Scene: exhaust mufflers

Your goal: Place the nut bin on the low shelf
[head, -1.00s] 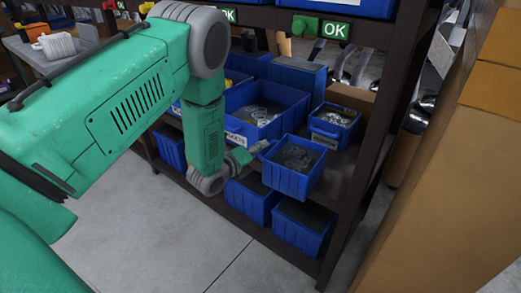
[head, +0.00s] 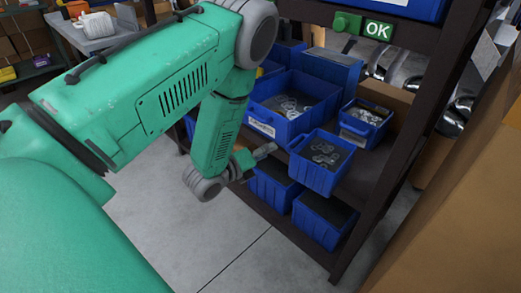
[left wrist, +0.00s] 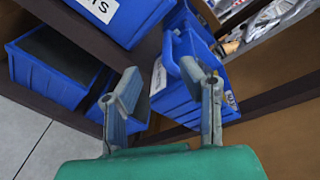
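A blue bin of small metal parts (head: 320,162), which looks like the nut bin, juts from the front of the middle shelf, slightly turned. Its label is not readable in the head view. My left gripper (head: 270,151) is just left of it, at about its rim height, with a small gap seeming to lie between. In the left wrist view the two fingers (left wrist: 165,95) are spread, with a blue bin with a handle (left wrist: 172,100) beyond and between them. The low shelf (head: 285,228) runs below, holding blue bins. My right gripper is not in view.
A large blue bin (head: 285,122) and a smaller handled bin (head: 362,128) stand on the middle shelf. Low-shelf bins (head: 325,217) sit right beneath the jutting bin. A dark shelf post (head: 385,200) and cardboard boxes (head: 455,200) bound the right. The floor in front is clear.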

